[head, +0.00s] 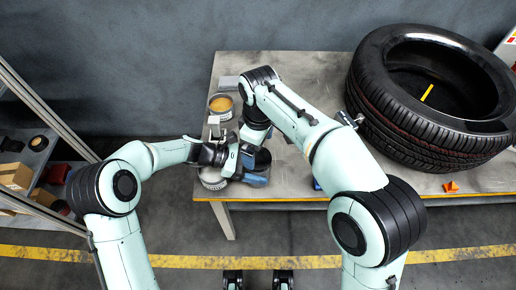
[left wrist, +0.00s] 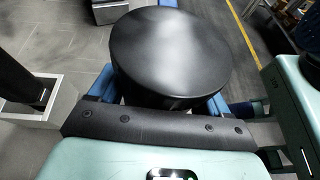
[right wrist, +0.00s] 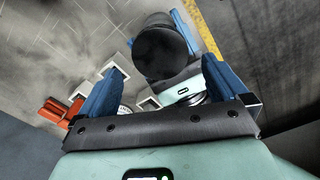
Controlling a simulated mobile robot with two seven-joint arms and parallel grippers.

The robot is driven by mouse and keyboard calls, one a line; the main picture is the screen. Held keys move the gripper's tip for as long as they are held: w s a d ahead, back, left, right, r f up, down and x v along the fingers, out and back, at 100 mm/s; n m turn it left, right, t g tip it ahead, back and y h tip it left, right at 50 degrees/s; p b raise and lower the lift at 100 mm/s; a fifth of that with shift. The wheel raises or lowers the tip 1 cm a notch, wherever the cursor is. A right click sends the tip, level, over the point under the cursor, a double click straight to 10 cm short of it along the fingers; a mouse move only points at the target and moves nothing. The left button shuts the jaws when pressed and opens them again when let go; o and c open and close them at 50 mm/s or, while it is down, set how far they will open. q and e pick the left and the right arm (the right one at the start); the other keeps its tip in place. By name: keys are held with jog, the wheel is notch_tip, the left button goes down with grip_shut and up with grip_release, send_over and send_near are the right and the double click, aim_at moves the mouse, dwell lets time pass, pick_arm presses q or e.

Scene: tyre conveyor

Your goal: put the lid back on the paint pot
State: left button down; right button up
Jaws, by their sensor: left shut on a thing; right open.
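An open pot (head: 221,104) with an orange-tan inside stands at the table's left end. A pale can (head: 213,180) stands near the front left corner, partly behind my left gripper (head: 258,170). My left gripper is shut on a smooth black round piece (left wrist: 170,50), with a blue finger on each side; I cannot tell for sure that it is the lid. The piece also shows in the right wrist view (right wrist: 160,52), in front of my right gripper (right wrist: 163,85). My right gripper is open and empty, its fingers apart from the piece. In the head view its fingertips are mostly hidden.
A large tyre (head: 430,95) takes up the right of the table (head: 300,70). An orange piece (head: 451,187) lies at the front right. A shelf (head: 30,165) with boxes stands at the left. My right arm crosses the middle of the table.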

aim_at(258, 157)
dwell(0.3)
jog(key=shift+r+n, duration=0.1)
jog(key=shift+n, duration=0.9)
jog(key=n, duration=0.2)
jog(key=shift+r+n, duration=0.35)
jog(key=shift+n, duration=0.05)
notch_tip(258, 157, up, 3)
jog(key=n, duration=0.5)
jog(key=shift+f, duration=0.2)
jog(key=shift+f, duration=0.15)
jog(key=shift+f, duration=3.9)
